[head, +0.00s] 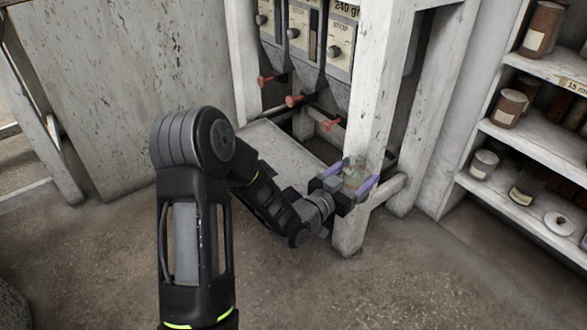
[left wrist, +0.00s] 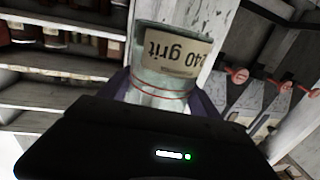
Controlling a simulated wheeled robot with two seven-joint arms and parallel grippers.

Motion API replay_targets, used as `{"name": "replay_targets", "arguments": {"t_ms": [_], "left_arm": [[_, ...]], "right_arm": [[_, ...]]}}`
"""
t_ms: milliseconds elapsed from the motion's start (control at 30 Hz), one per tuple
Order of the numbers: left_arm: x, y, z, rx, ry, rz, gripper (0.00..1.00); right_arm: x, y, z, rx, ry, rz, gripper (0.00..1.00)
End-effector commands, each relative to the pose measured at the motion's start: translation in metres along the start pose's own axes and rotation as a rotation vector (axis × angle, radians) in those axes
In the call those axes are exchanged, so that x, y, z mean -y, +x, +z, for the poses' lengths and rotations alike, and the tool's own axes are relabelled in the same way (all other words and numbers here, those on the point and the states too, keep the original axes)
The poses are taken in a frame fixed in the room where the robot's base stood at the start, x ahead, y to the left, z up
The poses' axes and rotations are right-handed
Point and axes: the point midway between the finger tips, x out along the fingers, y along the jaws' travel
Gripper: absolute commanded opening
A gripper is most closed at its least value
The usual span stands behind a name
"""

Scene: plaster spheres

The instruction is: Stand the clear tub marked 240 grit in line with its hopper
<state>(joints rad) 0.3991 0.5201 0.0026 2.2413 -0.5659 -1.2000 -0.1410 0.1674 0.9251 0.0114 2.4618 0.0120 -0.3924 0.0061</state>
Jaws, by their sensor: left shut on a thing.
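The clear tub (left wrist: 168,62) carries a label reading 240 grit, upside down in the left wrist view, with red lines around it. In the head view the tub (head: 357,170) shows faintly between the purple fingers of my left gripper (head: 361,178), in front of the white post. My left gripper is shut on the tub. The hopper marked 240 gr (head: 345,12) is at the top, the rightmost of three, partly hidden by the post. A red-handled outlet (head: 330,124) sits below it. My right gripper is not in view.
A white post (head: 372,90) and a low crossbar (head: 383,190) stand right by my left gripper. A pale board (head: 277,150) lies below the hoppers. Shelves with jars (head: 545,145) stand at the right. The floor in front (head: 440,280) is clear.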

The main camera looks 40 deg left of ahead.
Motion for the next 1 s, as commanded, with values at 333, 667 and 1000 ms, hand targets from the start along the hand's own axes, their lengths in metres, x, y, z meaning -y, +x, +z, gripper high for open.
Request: {"name": "replay_targets", "arguments": {"t_ms": [333,667,1000], "left_arm": [[0.158,0.004,0.121,0.001,0.01,-0.388,0.26],[0.222,0.0,0.116,-0.001,0.008,-0.565,0.26],[0.221,0.0,0.116,-0.001,0.008,-0.563,0.26]], "right_arm": [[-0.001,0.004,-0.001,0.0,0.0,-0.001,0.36],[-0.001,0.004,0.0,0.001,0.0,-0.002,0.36],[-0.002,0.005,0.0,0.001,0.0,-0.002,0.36]]}}
